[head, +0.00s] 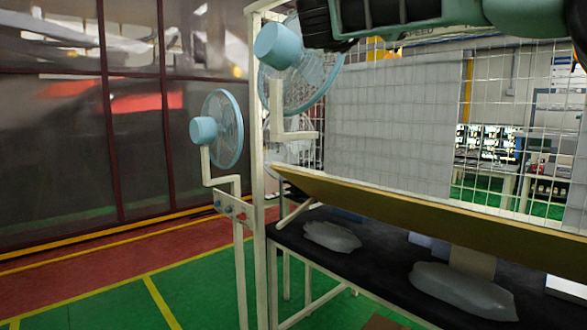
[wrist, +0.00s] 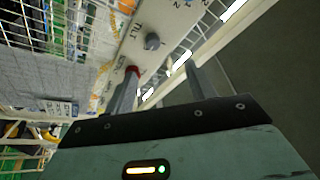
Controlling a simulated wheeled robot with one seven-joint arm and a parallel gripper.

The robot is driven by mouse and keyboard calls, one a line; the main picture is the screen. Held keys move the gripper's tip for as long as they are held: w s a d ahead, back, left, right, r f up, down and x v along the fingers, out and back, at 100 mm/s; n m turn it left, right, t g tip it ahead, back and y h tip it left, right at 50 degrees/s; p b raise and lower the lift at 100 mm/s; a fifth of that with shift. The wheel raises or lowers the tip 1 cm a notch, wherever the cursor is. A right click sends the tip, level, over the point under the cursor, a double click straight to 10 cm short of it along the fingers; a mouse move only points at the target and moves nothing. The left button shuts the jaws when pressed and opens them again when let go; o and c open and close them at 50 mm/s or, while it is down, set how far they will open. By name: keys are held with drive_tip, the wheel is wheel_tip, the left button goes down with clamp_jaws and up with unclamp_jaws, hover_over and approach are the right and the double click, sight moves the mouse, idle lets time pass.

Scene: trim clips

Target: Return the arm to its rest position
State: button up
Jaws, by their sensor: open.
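My arm (head: 520,12) crosses the top right of the head view, its dark end part (head: 385,15) in front of the wire mesh. The fingers are not clearly visible there. In the wrist view my gripper (wrist: 161,67) is open, its two grey fingers apart with nothing seen held between them. Beyond the fingers is a pale panel (wrist: 135,48) marked "TILT", with a grey knob (wrist: 152,41). A small red part (wrist: 132,70) shows at the left fingertip; I cannot tell whether they touch.
Blue fans (head: 218,130) stand at the left, one (head: 285,55) close to my arm's dark end. A sloping brown board (head: 420,205) lies above a black shelf (head: 350,262) holding plastic-wrapped bundles (head: 462,290). The green floor (head: 190,290) at lower left has clear room.

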drive_tip(key=w+a+f+n+t+y, duration=0.2)
drive_tip(key=a+f+n+t+y, duration=0.1)
drive_tip(key=a+n+t+y, duration=0.45)
drive_tip(key=w+a+f+n+t+y, duration=0.35)
drive_tip(key=a+n+t+y, duration=0.25)
drive_tip(key=a+n+y, duration=0.25)
drive_tip(key=s+a+f+n+g+y, duration=0.4)
drive_tip(key=s+a+f+n+y, duration=0.15)
drive_tip(key=f, duration=0.35)
drive_tip(key=s+a+f+n+g+y, duration=0.4)
drive_tip(key=a+f+n+y, duration=0.15)
drive_tip(key=f, duration=0.45)
drive_tip(key=s+d+f+n+g+h, duration=0.2)
drive_tip(key=s+f+g, duration=0.7)
drive_tip(key=s+f, duration=0.8)
drive_tip(key=s+d+f+n+g+h, duration=0.1)
drive_tip(key=s+d+f+g+h, duration=0.4)
drive_tip(key=s+d+f, duration=0.6)
drive_tip(key=s+d+b, duration=0.1)
drive_tip(key=s, duration=0.1)
drive_tip(key=shift+s+d+f, duration=0.35)
drive_tip(key=shift+d+f, duration=0.05)
drive_tip(key=shift+g, duration=0.25)
